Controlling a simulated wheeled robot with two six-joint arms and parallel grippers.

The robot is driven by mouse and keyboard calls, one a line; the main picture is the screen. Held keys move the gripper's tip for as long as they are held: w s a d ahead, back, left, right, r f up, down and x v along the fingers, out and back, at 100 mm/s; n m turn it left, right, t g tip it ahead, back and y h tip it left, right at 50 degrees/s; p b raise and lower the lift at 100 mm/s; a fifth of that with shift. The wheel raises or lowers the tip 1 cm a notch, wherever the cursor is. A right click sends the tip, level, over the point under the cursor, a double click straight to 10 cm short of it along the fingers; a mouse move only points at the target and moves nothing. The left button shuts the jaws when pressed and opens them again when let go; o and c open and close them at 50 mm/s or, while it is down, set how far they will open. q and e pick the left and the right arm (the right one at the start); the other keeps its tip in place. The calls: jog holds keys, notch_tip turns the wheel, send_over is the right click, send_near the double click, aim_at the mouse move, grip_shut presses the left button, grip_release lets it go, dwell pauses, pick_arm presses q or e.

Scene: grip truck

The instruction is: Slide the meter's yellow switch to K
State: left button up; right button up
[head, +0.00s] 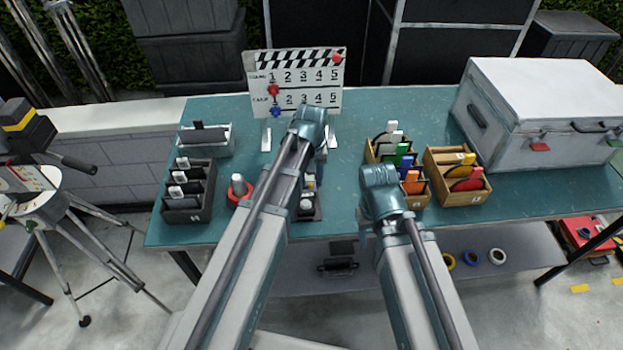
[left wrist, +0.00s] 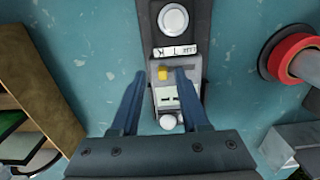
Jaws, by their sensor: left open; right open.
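In the head view the meter (head: 308,206) is partly hidden behind my left arm. My right gripper's fingers are hidden by its arm in the head view.
A red ring (left wrist: 288,55) with a pale cylinder is at the meter's right in the left wrist view. A wooden box (left wrist: 45,70) stands at the left. In the head view a clapperboard (head: 295,80) and a white case (head: 540,110) stand on the teal table (head: 345,195).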

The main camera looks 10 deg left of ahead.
aim_at(312, 184)
pick_arm(q)
notch_tip(312, 184, up, 13)
jog(key=p, duration=1.2)
jog(key=shift+r+p, duration=0.15)
jog(key=shift+p, duration=0.25)
pick_arm(e)
notch_tip(312, 184, up, 13)
jog(key=shift+r, duration=0.15)
pick_arm(q)
jog(key=s+d+f+m+b, duration=0.2)
jog(key=s+d+m, duration=0.1)
jog(key=s, duration=0.5)
jog(key=s+d+f+m+y+b, duration=0.1)
jog(key=s+d+f+m+b, duration=0.2)
jog(key=s, duration=0.5)
jog(key=shift+s+d+f+m+b, duration=0.15)
jog(key=shift+d+f+m+b, duration=0.2)
jog(key=shift+m, duration=0.15)
pick_arm(e)
notch_tip(312, 184, down, 6)
jog(key=shift+a+r, duration=0.1)
jog(key=shift+r, duration=0.05)
